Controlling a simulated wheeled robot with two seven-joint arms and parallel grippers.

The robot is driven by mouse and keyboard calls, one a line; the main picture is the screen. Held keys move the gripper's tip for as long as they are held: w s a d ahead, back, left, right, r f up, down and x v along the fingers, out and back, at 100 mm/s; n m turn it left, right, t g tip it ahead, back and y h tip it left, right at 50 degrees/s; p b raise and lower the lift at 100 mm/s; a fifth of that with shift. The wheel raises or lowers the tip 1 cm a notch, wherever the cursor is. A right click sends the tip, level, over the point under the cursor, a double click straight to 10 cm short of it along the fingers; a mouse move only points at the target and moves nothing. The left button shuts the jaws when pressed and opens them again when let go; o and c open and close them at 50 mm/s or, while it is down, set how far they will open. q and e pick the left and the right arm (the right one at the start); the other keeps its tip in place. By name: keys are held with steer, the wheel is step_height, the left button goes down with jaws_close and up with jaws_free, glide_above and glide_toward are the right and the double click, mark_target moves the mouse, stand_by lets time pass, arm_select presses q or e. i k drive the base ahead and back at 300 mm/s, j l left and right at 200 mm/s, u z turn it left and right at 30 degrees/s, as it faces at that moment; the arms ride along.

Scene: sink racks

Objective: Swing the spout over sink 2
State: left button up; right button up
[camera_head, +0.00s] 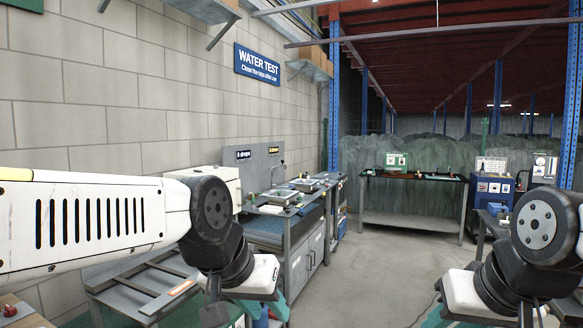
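A metal bench (300,226) along the left wall carries small grey basins or racks (280,197) on its top. They are too small to tell which is sink 2. A thin upright fitting near the back panel (262,165) could be the spout, but I cannot make out its direction. My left arm crosses the left foreground and covers part of the bench. My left gripper (214,312) is low in the foreground, well short of the basins, with its fingertips unclear. My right arm (538,232) is at the right edge, far from the bench. Its gripper's fingers are not clearly visible.
A slatted metal stand (150,284) is below my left arm. A table (412,218) with a green-and-white box (396,161) stands at the back. A blue cabinet (493,190) is at the right. The concrete floor (370,265) between is open. A "WATER TEST" sign (257,66) hangs on the wall.

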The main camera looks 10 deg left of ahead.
mark_target(282, 162)
steer(key=i, duration=4.1)
steer(key=i+l, duration=0.1)
steer(key=i, duration=0.5)
steer(key=i+l+u, duration=0.15)
steer(key=i, duration=0.45)
steer(key=i+l, duration=0.1)
steer(key=i, duration=0.5)
steer(key=i+l+u, duration=0.2)
steer(key=i+u, duration=0.2)
steer(key=i+l+u, duration=0.4)
steer(key=i, duration=0.2)
